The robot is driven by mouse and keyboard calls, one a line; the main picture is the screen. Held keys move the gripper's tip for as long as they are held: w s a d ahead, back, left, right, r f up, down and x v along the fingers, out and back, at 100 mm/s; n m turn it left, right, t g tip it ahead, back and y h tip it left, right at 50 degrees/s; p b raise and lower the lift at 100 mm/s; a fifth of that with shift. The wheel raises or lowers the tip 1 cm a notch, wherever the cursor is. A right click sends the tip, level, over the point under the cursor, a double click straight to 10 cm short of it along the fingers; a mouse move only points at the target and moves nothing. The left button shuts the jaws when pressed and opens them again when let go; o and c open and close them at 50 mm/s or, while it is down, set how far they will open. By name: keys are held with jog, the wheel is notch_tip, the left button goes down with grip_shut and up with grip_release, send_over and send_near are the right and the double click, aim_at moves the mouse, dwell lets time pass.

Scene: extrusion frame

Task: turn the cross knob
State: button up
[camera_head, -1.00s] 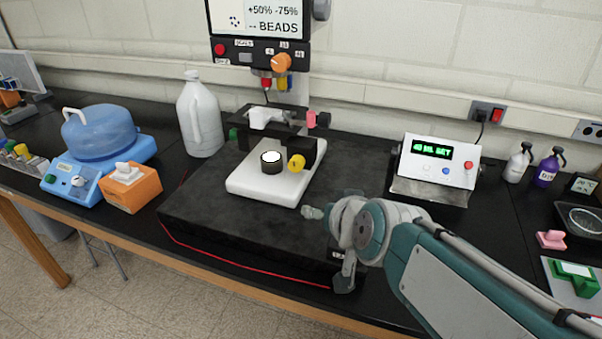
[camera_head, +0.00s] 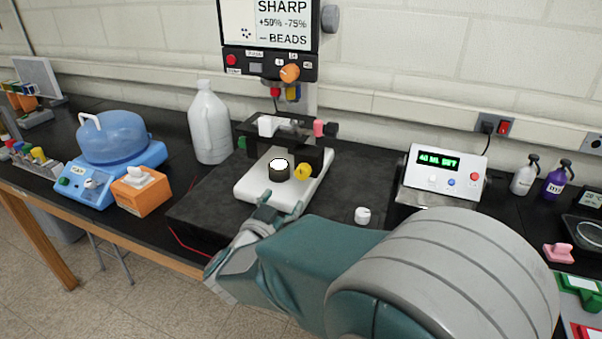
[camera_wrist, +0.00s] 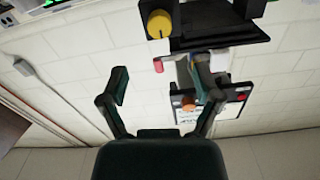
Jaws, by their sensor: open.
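No knob here shows a clear cross shape, so I cannot tell which is the cross knob. A yellow knob (camera_head: 303,171) sits on the side of the black extrusion frame (camera_head: 325,158); it also shows at the top of the wrist view (camera_wrist: 159,24). An orange knob (camera_head: 289,73) is on the panel under the screen and shows in the wrist view (camera_wrist: 188,104). My gripper (camera_head: 264,207) is in front of the white plate, near its front edge in the picture. In the wrist view my gripper (camera_wrist: 158,72) is open, with nothing between its fingers.
The white plate (camera_head: 250,190) bears a dark cylinder with a white top (camera_head: 279,170). A small white knob (camera_head: 362,215) is right of it on the black slab. A white jug (camera_head: 209,130), blue vessel (camera_head: 112,140) and display box (camera_head: 443,175) stand around.

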aim_at(301, 174)
jog(key=x, duration=1)
jog(key=shift+w+d, duration=0.1)
jog(key=shift+w, duration=0.25)
jog(key=c, duration=1.1)
